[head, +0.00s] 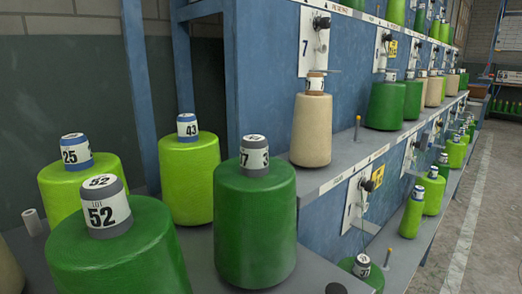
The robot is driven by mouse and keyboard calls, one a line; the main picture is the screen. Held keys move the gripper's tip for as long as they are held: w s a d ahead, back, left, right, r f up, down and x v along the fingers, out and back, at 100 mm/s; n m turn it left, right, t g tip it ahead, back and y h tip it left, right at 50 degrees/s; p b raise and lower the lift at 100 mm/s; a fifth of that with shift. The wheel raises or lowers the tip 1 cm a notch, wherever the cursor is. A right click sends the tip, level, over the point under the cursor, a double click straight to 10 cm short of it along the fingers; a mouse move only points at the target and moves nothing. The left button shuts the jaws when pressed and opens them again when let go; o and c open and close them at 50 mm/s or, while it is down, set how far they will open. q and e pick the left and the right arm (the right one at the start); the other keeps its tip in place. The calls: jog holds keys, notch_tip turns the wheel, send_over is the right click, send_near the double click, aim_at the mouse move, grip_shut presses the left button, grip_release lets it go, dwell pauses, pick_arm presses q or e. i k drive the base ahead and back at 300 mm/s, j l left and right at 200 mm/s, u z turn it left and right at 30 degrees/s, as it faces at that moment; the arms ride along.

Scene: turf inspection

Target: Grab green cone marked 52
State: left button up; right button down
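The green cone marked 52 (120,259) stands upright at the lower left on a grey shelf (203,262). It is dark green, with a grey and white top label reading "LOT 52", and its lower part is cut off by the frame edge. Neither of my grippers shows in the head view.
Light green cones marked 25 (67,181) and 43 (189,182) stand behind it. A dark green cone marked 37 (254,226) stands to its right. Blue posts (142,85) rise behind. Shelves with several cones recede right, beside open floor (490,215).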

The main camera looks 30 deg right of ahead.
aim_at(119, 243)
jog(key=l+u, duration=0.1)
jog(key=l, duration=0.35)
jog(key=k+l+u, duration=0.15)
jog(key=l, duration=0.3)
jog(key=l+u, duration=0.1)
jog(key=l, duration=0.35)
jog(key=k+l+u, duration=0.1)
jog(key=l, duration=0.3)
jog(key=l+u, duration=0.3)
jog(key=l, duration=0.95)
jog(key=l+u, duration=0.25)
jog(key=l, duration=1.05)
